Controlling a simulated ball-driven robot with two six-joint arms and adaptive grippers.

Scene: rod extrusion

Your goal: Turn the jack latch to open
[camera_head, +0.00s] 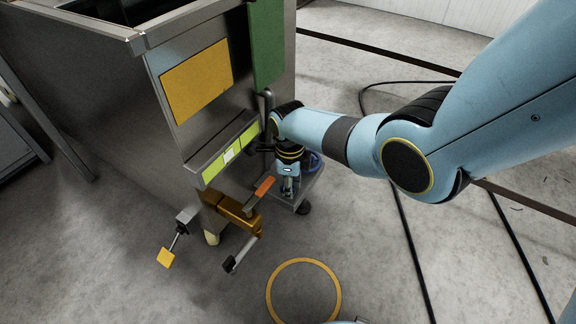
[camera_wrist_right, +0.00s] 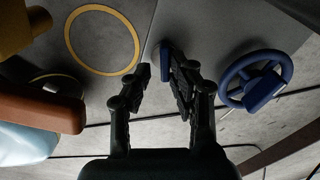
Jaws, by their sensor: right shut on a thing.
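My right gripper (camera_head: 288,190) points down beside the lower front corner of the steel machine. In the right wrist view its dark fingers (camera_wrist_right: 160,82) are closed around a small blue piece (camera_wrist_right: 165,60), which appears to be the jack latch; the fingers hide part of it. A blue handwheel (camera_wrist_right: 255,80) is just to the right of the fingers, apart from them. The handwheel also shows in the head view (camera_head: 316,162), partly behind my gripper. My left gripper is in neither view.
An orange handle (camera_head: 264,188) on a brown block (camera_head: 230,212) is close to the left of my gripper. The steel machine (camera_head: 130,120) with green and yellow panels fills the left. A yellow ring (camera_head: 271,312) lies on open floor in front. Dark cables run along the right.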

